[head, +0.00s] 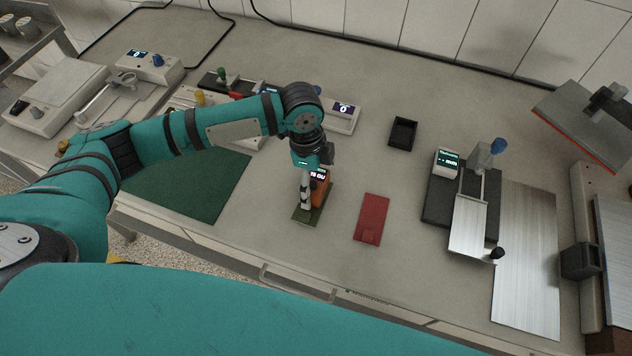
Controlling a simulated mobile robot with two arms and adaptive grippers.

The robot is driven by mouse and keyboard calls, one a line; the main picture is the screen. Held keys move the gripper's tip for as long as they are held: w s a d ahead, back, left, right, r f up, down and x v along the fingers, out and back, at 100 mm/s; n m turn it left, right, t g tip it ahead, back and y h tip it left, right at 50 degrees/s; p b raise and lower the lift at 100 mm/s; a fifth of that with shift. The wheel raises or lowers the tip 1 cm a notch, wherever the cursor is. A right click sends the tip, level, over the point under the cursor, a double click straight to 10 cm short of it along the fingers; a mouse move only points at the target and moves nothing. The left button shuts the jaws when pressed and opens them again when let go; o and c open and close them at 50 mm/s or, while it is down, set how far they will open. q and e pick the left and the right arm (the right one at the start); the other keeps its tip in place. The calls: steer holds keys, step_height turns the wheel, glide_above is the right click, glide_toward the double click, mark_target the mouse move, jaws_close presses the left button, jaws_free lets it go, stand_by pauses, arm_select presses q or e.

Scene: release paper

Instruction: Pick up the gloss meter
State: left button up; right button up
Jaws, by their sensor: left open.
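The gloss meter appears to be the small orange device (323,190) with a dark lit display, on a small olive-green plate (301,215) near the front of the bench. My left gripper (309,200) points down right over it, with a light finger in front of its left side. The gripper is open; the other finger is hidden, and I cannot tell whether the fingers touch the device. The gripper partly covers the device. My right gripper is not in view.
A red flat block (372,218) lies just right of the device. A small black tray (402,132) is behind it. A thickness gauge (465,205) stands farther right. A green mat (190,185) lies left under my arm. Bench between tray and gauge is clear.

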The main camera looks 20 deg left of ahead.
arm_select(q)
steer(key=shift+f, duration=0.3)
steer(key=c, duration=1.7)
steer(key=shift+o, duration=0.2)
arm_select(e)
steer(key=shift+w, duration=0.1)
arm_select(q)
steer(key=shift+r, duration=0.1)
